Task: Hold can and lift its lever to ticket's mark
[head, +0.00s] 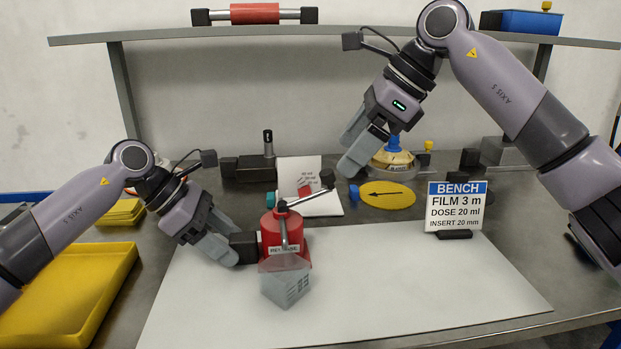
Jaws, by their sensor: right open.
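The red can (272,240) stands on the white mat, with a labelled front, a black side block (243,247) and a grey translucent cup (287,282) at its front. Its lever (306,192) slants up to the right and ends in a black knob (327,179). My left gripper (232,246) is at the can's left side and appears shut on the black block. My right gripper (352,152) is open and empty, above and right of the knob. The ticket (456,207) reads FILM 3 m, DOSE 20 ml, INSERT 20 mm. A white scale card (300,170) stands behind the lever, its print too small to read surely.
A yellow disc (388,195) with a black arrow and a yellow, blue-topped device (393,160) stand behind the mat. A yellow tray (75,285) is at left. A shelf (380,36) spans the back. The mat's right part (410,285) is clear.

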